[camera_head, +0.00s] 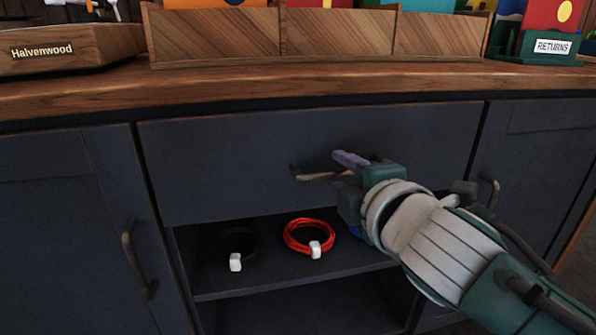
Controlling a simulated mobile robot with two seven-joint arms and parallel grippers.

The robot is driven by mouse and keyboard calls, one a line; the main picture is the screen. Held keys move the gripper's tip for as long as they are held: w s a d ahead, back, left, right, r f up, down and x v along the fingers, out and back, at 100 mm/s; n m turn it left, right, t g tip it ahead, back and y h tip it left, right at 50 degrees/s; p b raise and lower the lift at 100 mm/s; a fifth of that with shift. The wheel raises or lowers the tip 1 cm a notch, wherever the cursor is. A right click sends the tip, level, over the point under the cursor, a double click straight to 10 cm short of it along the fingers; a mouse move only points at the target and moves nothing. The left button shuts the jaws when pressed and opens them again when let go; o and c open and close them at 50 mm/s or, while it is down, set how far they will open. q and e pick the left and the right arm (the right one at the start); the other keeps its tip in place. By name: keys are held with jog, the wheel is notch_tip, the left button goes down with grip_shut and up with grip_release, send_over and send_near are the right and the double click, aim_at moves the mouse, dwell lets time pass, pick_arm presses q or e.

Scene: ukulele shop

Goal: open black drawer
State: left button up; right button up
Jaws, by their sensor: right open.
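The black drawer (230,165) is a wide dark front below the wooden counter top. It looks closed, flush with the cabinet. Its bar handle (312,175) is near the middle of the front, and its right end is hidden by my gripper. My right gripper (345,175) is open at the right part of the handle, with a purple finger just above it. I cannot tell whether the fingers touch the handle or stand around it. My left gripper is not in view.
An open shelf below the drawer holds a red cable coil (308,237) and a black coil (238,245), each with a white tag. Cabinet doors with handles (137,262) flank the drawer. A wooden divided box (215,40) and a RETURNS bin (540,47) stand on the counter (300,85).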

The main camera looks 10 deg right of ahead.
jog(key=shift+w, duration=0.2)
grip_shut()
dwell(0.3)
dwell(1.1)
